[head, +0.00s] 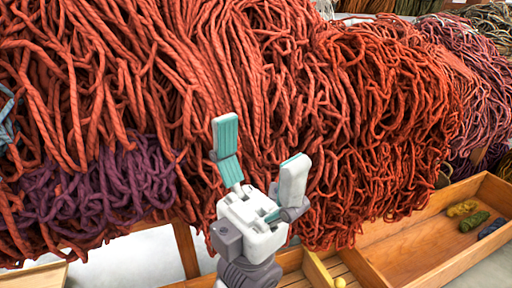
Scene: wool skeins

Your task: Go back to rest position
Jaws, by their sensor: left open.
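My left gripper (258,160) is in the lower middle of the head view. Its two teal-padded fingers are spread apart and point up, with nothing between them. It is in front of a large hanging mass of red-orange wool (340,90). Whether the fingers touch the strands cannot be told. My right gripper is not in view.
Purple wool (100,195) hangs at the left, and pink wool (478,75) at the far right. A wooden tray (420,250) at the lower right holds a few small yarn bundles (473,221). A wooden post (185,250) stands below the wool; pale floor (130,262) shows beside it.

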